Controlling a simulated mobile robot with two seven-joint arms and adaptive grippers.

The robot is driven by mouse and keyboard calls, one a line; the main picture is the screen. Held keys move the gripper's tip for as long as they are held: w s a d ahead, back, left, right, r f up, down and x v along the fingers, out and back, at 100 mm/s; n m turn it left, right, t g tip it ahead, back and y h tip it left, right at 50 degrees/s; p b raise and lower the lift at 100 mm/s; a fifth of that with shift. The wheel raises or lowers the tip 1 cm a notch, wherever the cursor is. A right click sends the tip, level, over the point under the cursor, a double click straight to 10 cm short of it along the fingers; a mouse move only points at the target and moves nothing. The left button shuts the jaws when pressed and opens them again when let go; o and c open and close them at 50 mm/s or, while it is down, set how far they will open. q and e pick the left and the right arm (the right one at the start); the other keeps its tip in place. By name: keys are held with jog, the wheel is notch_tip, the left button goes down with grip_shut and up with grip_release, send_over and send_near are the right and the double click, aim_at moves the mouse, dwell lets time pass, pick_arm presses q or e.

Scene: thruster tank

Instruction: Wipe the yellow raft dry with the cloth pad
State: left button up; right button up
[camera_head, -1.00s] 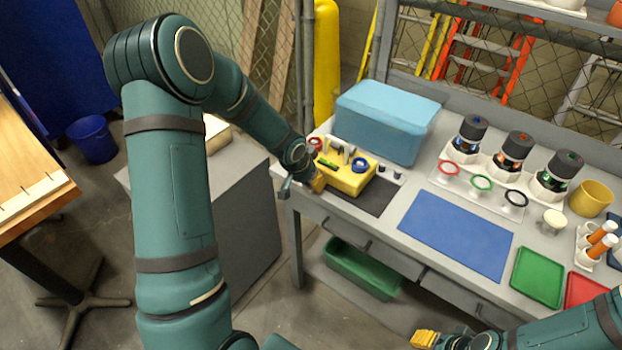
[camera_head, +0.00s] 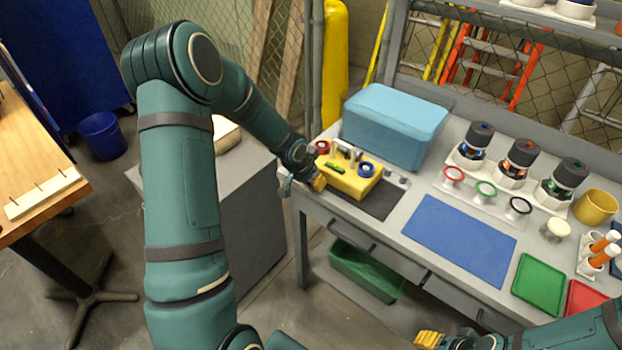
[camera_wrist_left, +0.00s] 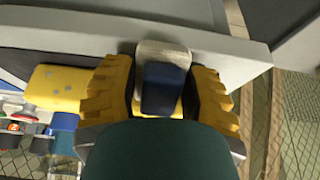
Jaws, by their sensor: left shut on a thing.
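The yellow raft (camera_head: 343,183) sits on the dark mat (camera_head: 379,203) at the left end of the bench, with a blue ring and small parts on top. In the left wrist view, the raft's yellow side (camera_wrist_left: 62,84) shows several pale spots. My left gripper (camera_head: 318,183) is at the raft's left end, low over the bench edge. In the left wrist view it is shut on the cloth pad, a pale pad (camera_wrist_left: 162,54) with a dark blue block (camera_wrist_left: 161,88). Whether the pad touches the raft is unclear. My right gripper (camera_head: 428,339) is at the bottom edge, partly cut off, its opening unclear.
A light blue tank (camera_head: 396,125) stands behind the raft. A blue mat (camera_head: 460,238) lies to the right, with coloured rings and dark-capped thrusters (camera_head: 519,160) behind it. A green tray (camera_head: 539,284) is at the front right. A grey cabinet (camera_head: 240,215) stands left of the bench.

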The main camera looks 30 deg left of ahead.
pick_arm(q)
jog(key=shift+w+a+r, duration=0.1)
jog(key=shift+a, duration=0.05)
jog(key=shift+a+r+p, duration=0.1)
jog(key=shift+a+p, duration=0.45)
jog(key=shift+c, duration=0.3)
jog(key=shift+a+p, duration=0.4)
jog(key=shift+a, duration=0.1)
jog(key=shift+c, duration=0.9)
jog(key=shift+d, duration=0.15)
jog(key=shift+d+b, duration=0.5)
jog(key=shift+b, duration=0.25)
jog(key=shift+d+f+b, duration=0.2)
jog(key=shift+d+b, duration=0.1)
jog(key=shift+d, duration=0.25)
jog(key=shift+d, duration=0.1)
